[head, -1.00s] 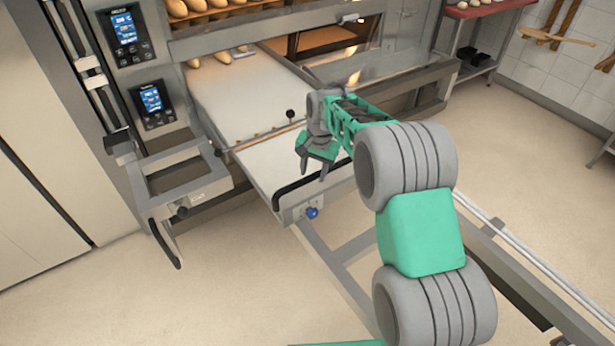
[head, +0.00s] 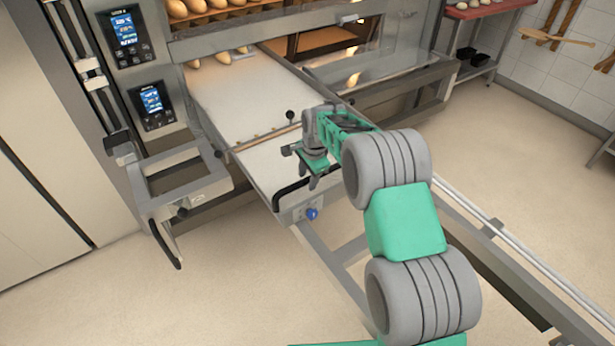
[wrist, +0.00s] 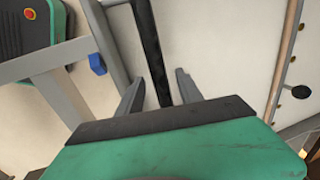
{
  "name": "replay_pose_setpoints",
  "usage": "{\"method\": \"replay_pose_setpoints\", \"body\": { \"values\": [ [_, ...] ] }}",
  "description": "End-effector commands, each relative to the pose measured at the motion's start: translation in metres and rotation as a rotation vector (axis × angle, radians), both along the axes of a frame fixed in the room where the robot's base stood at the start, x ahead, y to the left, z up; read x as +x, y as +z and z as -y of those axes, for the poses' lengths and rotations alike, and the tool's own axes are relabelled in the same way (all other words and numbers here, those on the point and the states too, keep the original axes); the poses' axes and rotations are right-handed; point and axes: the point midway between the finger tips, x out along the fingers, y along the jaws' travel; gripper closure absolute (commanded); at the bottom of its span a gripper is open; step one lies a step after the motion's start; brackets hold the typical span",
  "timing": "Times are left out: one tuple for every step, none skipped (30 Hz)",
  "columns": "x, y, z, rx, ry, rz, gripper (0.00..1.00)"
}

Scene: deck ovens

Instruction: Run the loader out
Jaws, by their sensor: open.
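The loader (head: 229,100) is a long pale flat bed running out of the deck oven mouth, with loaves (head: 222,57) at its oven end. A black bar handle (head: 287,193) lies across its front end; it also shows in the wrist view (wrist: 147,40). A blue knob (head: 312,214) sits on the front face below. My gripper (head: 306,182) is over the front of the loader at the handle. In the wrist view my gripper (wrist: 158,92) is open, with one finger on each side of the bar. I cannot tell whether either touches it.
A wooden strip with a black knob (head: 290,115) crosses the loader. A grey metal frame (head: 180,190) stands left of it. Rails (head: 480,240) run toward the front right. A red-topped table (head: 490,8) is at the back right. Open floor (head: 130,290) lies front left.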

Motion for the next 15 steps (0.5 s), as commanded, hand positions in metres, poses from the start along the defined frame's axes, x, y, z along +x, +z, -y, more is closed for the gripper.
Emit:
{"method": "replay_pose_setpoints", "body": {
  "values": [
    [0.0002,0.0001,-0.0001,0.0,0.0,0.0,0.57],
    [0.0001,0.0002,-0.0001,0.0,0.0,0.0,0.57],
    [0.0001,0.0001,0.0,0.0,0.0,0.0,0.57],
    [0.0001,0.0001,0.0,0.0,0.0,0.0,0.57],
    [0.0,0.0002,0.0,0.0,0.0,0.0,0.58],
    [0.0,0.0002,0.0,0.0,0.0,0.0,0.62],
    [0.0,0.0002,0.0,0.0,0.001,0.0,0.64],
    [0.0,0.0002,0.0,0.0,0.001,0.0,0.67],
    [0.0,0.0002,0.0,0.0,0.001,0.0,0.7],
    [-0.0001,0.0003,0.0,0.0,0.001,0.0,0.72],
    [-0.0001,0.0003,0.0,0.0,0.001,0.0,0.75],
    [-0.0001,0.0003,-0.0001,0.0,0.001,0.0,0.78],
    [-0.0001,0.0003,-0.0001,0.0,0.001,0.0,0.81],
    [-0.0001,0.0003,-0.0001,0.0,0.001,0.0,0.83],
    [-0.0002,0.0003,0.0,0.0,0.001,0.0,0.86]
  ]
}}
